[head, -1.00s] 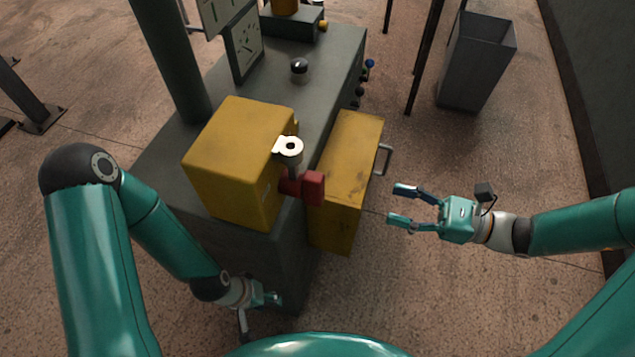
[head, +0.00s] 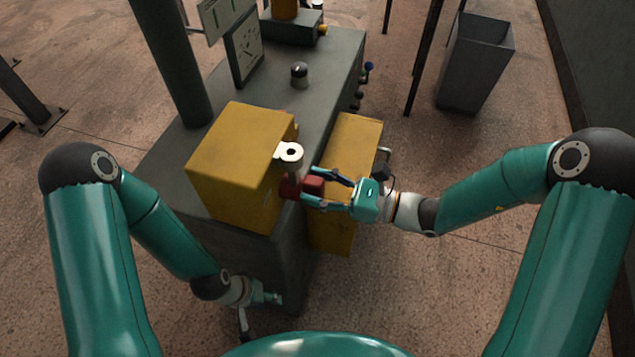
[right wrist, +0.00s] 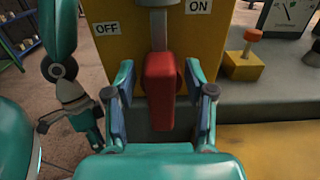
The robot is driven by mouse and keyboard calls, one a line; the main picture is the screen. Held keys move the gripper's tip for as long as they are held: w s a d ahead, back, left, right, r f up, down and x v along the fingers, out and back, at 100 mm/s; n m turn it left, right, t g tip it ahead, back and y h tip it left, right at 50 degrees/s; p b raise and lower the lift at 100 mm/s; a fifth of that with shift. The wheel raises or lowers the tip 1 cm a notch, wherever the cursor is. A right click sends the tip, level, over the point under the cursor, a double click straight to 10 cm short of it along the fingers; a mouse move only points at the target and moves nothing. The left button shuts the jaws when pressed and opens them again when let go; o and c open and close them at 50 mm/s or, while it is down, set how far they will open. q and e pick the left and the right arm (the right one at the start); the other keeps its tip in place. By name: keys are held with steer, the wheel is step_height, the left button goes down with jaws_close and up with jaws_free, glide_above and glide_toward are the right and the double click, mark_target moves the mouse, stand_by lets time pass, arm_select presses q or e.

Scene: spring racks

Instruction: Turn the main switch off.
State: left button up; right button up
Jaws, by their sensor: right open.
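The main switch is on the yellow box (head: 235,160), with a pale round pivot (head: 291,152) and a lever ending in a red handle (head: 291,187). In the right wrist view the red handle (right wrist: 160,90) hangs down from a grey rod, between an OFF label (right wrist: 107,29) at left and an ON label (right wrist: 199,6) at right. My right gripper (head: 319,190) is open, with its fingers on either side of the red handle and gaps visible in the wrist view. My left gripper (head: 276,298) is low beside the grey bench; its finger state is too small to tell.
A second yellow box (head: 350,145) with a side handle stands right of the grey bench (head: 335,75). A black knob (head: 299,72) and a gauge panel (head: 245,48) are on the bench. A grey bin (head: 475,65) stands at the back right.

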steer(key=shift+a, duration=0.2)
jaws_close()
